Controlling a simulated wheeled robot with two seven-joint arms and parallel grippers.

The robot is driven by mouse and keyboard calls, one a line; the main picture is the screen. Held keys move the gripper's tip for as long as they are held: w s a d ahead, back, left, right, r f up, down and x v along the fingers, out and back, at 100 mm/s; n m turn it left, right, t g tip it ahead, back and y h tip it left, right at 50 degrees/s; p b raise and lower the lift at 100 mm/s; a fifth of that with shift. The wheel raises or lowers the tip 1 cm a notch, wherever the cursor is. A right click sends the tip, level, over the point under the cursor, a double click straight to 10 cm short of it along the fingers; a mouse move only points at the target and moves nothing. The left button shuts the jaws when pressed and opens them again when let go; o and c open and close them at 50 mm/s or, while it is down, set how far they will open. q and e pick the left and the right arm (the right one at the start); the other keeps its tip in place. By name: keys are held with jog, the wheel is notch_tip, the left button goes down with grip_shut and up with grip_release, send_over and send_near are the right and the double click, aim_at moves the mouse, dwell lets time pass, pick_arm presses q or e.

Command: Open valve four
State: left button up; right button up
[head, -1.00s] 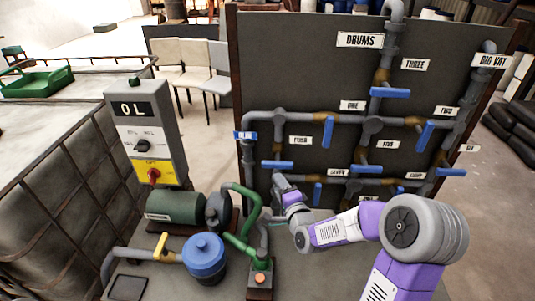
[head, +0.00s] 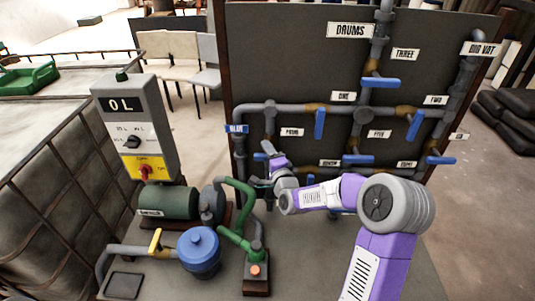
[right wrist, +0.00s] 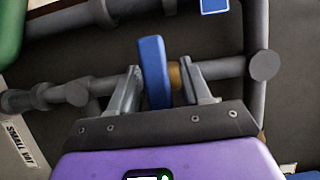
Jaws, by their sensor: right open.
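The panel carries grey pipes with blue valve handles and white labels. A label that seems to read FOUR (head: 292,132) sits left of centre in the head view. Below and left of it, a blue handle (head: 268,147) is partly hidden by my right gripper (head: 266,164). In the right wrist view, a blue handle (right wrist: 154,72) stands between the two open fingers of my right gripper (right wrist: 161,68), with a gap on the right side; whether the left finger touches it I cannot tell. A brass fitting (right wrist: 175,75) shows behind it. My left gripper is not in view.
Other blue handles sit close by: one at the upper middle (head: 319,123), one below right (head: 357,159). A green pump (head: 168,203), green pipe (head: 238,188) and blue filter pot (head: 199,250) stand in front. A grey control box (head: 136,130) is at left.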

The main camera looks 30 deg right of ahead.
jog(key=shift+c, duration=0.5)
grip_shut()
